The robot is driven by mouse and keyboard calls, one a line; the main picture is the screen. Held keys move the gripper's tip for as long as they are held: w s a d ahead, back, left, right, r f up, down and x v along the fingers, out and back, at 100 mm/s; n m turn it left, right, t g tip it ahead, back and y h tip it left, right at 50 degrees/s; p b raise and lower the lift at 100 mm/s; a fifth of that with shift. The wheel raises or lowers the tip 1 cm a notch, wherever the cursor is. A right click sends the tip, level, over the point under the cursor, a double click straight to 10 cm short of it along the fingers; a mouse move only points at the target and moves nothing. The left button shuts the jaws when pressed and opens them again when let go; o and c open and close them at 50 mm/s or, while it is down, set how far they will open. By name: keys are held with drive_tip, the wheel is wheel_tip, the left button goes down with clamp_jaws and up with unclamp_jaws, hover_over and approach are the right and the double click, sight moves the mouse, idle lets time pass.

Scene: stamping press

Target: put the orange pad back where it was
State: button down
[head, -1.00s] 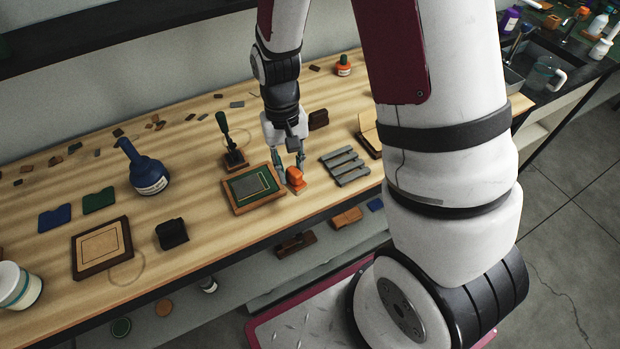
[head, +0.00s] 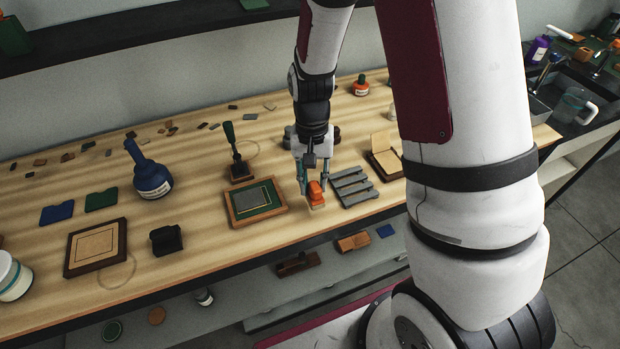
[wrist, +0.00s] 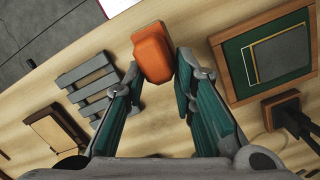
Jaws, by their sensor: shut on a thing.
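My gripper (head: 313,187) points down at the bench and is shut on the pad, between the green-matted frame and the grey slatted rack. In the wrist view the orange pad (wrist: 153,53) sits between the fingertips of my gripper (wrist: 155,73). I cannot tell whether its underside touches the bench or is slightly above it.
The wooden frame with a green mat (head: 231,212) lies left of my gripper. The grey slatted rack (head: 353,187) lies right. A dark-handled stamp (head: 239,168) stands behind the frame. A blue bottle (head: 150,177) stands further left. The bench's front edge (head: 295,245) is close.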

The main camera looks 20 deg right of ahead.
drive_tip(key=w, duration=0.3)
drive_tip(key=shift+w+d+f, duration=0.15)
drive_tip(key=shift+w+d, duration=0.1)
drive_tip(key=shift+w, duration=0.05)
drive_tip(key=shift+w+f+p, duration=0.1)
drive_tip(key=shift+f+p, duration=0.3)
drive_tip(key=shift+f, duration=1.35)
drive_tip(key=shift+f, duration=0.1)
drive_tip(key=c, duration=1.3)
unclamp_jaws()
